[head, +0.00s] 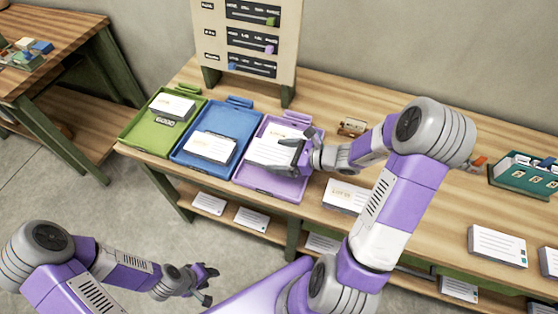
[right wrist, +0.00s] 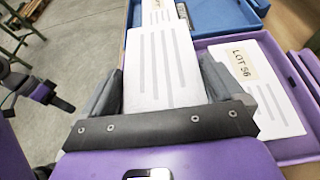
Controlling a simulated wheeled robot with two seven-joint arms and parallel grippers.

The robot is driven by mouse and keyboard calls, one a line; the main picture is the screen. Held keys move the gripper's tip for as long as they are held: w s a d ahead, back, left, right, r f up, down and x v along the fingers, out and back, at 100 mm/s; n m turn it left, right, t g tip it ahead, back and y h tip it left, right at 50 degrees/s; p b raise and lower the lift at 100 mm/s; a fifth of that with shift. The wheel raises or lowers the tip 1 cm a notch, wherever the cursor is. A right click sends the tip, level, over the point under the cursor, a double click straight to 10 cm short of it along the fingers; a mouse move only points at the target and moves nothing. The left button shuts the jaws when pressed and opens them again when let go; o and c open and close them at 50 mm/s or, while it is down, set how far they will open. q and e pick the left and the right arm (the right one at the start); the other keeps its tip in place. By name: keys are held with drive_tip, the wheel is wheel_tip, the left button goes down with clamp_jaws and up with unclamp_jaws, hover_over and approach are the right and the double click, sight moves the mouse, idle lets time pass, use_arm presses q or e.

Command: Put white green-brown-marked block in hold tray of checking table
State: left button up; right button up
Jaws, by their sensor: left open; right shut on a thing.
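My right gripper (head: 296,157) is over the purple tray (head: 262,186). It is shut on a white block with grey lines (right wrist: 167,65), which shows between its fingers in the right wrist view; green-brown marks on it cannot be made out. Another white block with a "LOT 56" label (right wrist: 262,95) lies in the purple tray, right of the held one. In the head view the two whites are hard to separate. The blue tray (head: 232,115) and green tray (head: 140,133) each hold a white block. Which tray is the hold tray cannot be read. My left gripper (head: 205,285) is open and empty, away from the table.
A sign board (head: 250,45) stands behind the trays. A white block (head: 345,196) lies right of the purple tray, partly behind my right arm. A stamp-like item (head: 352,127) and a green box (head: 525,172) stand further right. More white blocks lie on the lower shelf.

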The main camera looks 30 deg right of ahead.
wheel_tip(320, 180, down, 5)
drive_tip(key=shift+w+r+b, duration=0.1)
drive_tip(key=shift+b, duration=0.6)
drive_tip(key=shift+f+b, duration=0.55)
drive_tip(key=shift+f, duration=0.15)
drive_tip(key=o, duration=0.8)
drive_tip(key=shift+o, duration=0.2)
drive_tip(key=shift+r, duration=0.1)
